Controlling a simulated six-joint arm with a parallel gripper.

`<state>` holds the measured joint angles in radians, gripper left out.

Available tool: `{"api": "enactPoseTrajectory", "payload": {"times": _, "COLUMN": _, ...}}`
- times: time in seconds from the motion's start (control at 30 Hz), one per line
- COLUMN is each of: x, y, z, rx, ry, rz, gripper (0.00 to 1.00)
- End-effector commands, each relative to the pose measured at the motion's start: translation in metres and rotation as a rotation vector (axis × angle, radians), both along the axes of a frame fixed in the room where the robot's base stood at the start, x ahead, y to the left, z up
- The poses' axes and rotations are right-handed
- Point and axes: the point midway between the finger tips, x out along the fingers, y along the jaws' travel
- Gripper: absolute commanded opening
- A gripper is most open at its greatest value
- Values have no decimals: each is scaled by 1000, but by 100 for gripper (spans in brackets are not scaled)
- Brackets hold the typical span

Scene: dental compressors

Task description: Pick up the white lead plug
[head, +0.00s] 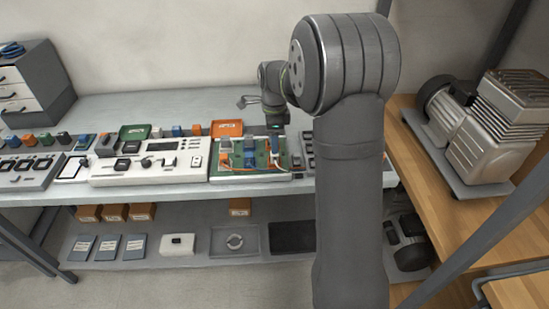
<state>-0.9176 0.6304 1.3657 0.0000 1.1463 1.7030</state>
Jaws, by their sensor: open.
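A green circuit board (232,172) lies on the bench, with orange, blue and white leads on it. A small white part by the white lead (272,158), at the right of the board, may be the white lead plug; it is too small to tell for sure. My upper arm hides the bench to the right.
A white control panel (150,166) adjoins the board on the left. Orange (228,128) and green (135,132) trays stand behind. A silver compressor (505,125) stands on the wooden bench at right. A lower shelf (200,255) holds boxes and cards.

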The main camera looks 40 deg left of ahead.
Motion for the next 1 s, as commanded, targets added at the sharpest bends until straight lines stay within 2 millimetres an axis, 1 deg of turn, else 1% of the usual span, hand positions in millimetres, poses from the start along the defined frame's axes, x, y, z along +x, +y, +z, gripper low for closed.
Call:
{"api": "enactPoseTrajectory", "payload": {"times": 0.17, "x": 0, "y": 0, "z": -11, "rx": 0, "ry": 0, "rz": 0, "gripper": 49}}
{"api": "enactPoseTrajectory", "payload": {"times": 0.3, "x": 1, "y": -1, "z": -33, "rx": -2, "ry": 2, "rz": 0, "gripper": 49}}
{"api": "enactPoseTrajectory", "payload": {"times": 0.43, "x": 1, "y": -1, "z": -50, "rx": -2, "ry": 2, "rz": 0, "gripper": 49}}
{"api": "enactPoseTrajectory", "payload": {"times": 0.53, "x": 2, "y": -1, "z": -56, "rx": 1, "ry": -1, "rz": 0, "gripper": 49}}
{"api": "enactPoseTrajectory", "payload": {"times": 0.73, "x": 2, "y": -1, "z": -56, "rx": 1, "ry": -1, "rz": 0, "gripper": 49}}
{"api": "enactPoseTrajectory", "payload": {"times": 0.77, "x": 2, "y": -1, "z": -56, "rx": 1, "ry": -1, "rz": 0, "gripper": 47}}
{"api": "enactPoseTrajectory", "payload": {"times": 0.8, "x": 2, "y": -1, "z": -56, "rx": 1, "ry": -1, "rz": 0, "gripper": 39}}
{"api": "enactPoseTrajectory", "payload": {"times": 1.0, "x": 2, "y": -1, "z": -56, "rx": 1, "ry": -1, "rz": 0, "gripper": 1}}
